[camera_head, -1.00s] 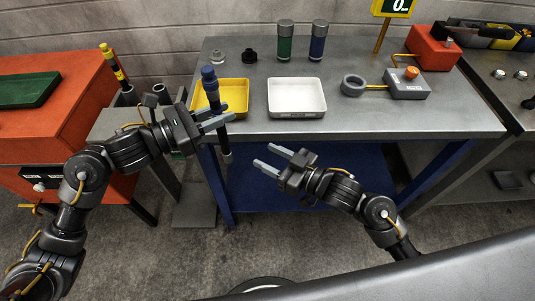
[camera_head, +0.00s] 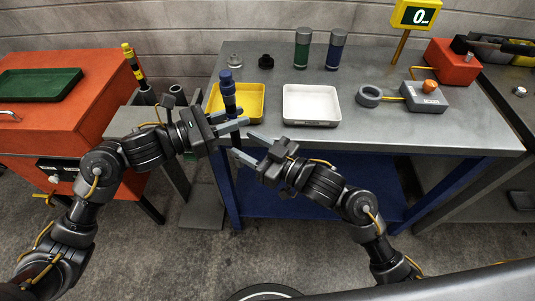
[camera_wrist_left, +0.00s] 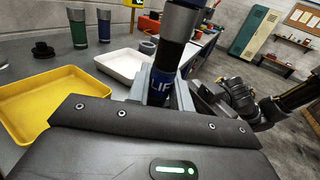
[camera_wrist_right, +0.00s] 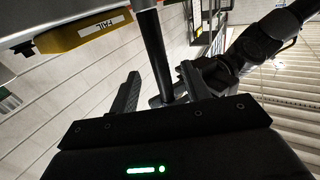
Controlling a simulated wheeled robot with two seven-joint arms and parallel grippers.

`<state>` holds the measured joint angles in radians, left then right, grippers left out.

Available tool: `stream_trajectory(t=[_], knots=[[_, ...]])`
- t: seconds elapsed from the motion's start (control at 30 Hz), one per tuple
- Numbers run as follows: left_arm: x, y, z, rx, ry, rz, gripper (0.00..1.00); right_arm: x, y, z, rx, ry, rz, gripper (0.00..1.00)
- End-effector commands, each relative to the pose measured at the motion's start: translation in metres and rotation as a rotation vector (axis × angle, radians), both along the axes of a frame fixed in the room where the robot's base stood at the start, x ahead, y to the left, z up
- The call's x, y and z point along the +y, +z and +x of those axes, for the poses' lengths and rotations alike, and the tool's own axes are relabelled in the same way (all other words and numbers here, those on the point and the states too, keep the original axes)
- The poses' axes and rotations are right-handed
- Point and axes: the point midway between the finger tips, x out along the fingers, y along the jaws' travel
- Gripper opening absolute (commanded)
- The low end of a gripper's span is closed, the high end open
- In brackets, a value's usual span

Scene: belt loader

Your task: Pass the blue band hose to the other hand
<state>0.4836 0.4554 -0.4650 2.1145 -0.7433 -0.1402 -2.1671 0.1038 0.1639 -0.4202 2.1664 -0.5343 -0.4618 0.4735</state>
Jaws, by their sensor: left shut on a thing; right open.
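The blue band hose (camera_head: 228,92) is a dark upright tube with a blue top. In the head view it stands out above my left gripper (camera_head: 242,117), in front of the yellow tray. My left gripper is shut on it; the left wrist view shows the hose's blue lettered band (camera_wrist_left: 163,86) between the fingers. My right gripper (camera_head: 247,145) is open just below and close to the left one. In the right wrist view the dark lower part of the hose (camera_wrist_right: 154,55) shows between the open right fingers (camera_wrist_right: 157,88). Whether they touch it I cannot tell.
The yellow tray (camera_head: 257,114) and the white tray (camera_head: 311,122) lie on the grey bench (camera_head: 420,141). Green (camera_head: 303,50) and blue (camera_head: 337,50) cylinders stand behind. A grey ring (camera_head: 368,96) and a box with an orange knob (camera_head: 424,98) are right. A red cabinet (camera_head: 95,120) is left.

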Motion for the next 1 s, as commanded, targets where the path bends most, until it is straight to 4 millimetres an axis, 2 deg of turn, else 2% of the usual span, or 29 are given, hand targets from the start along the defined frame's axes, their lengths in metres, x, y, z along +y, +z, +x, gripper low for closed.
stream_trajectory(t=[0.1, 0.3, 0.67, 1.0], knots=[[0.000, 0.001, 0.000, -0.002, 0.000, -0.001, 0.00, 0.015, 0.001, 0.011, 0.000, 0.001, 0.001, 0.47], [0.000, 0.001, 0.000, -0.002, 0.000, -0.001, 0.00, 0.027, 0.000, 0.022, 0.001, -0.001, 0.000, 0.47], [0.000, 0.001, 0.000, -0.002, 0.000, -0.001, 0.00, 0.030, 0.000, 0.024, -0.001, 0.000, -0.001, 0.46], [0.000, 0.001, 0.000, -0.002, 0.000, -0.001, 0.00, 0.030, 0.000, 0.024, 0.001, 0.000, -0.001, 0.01]])
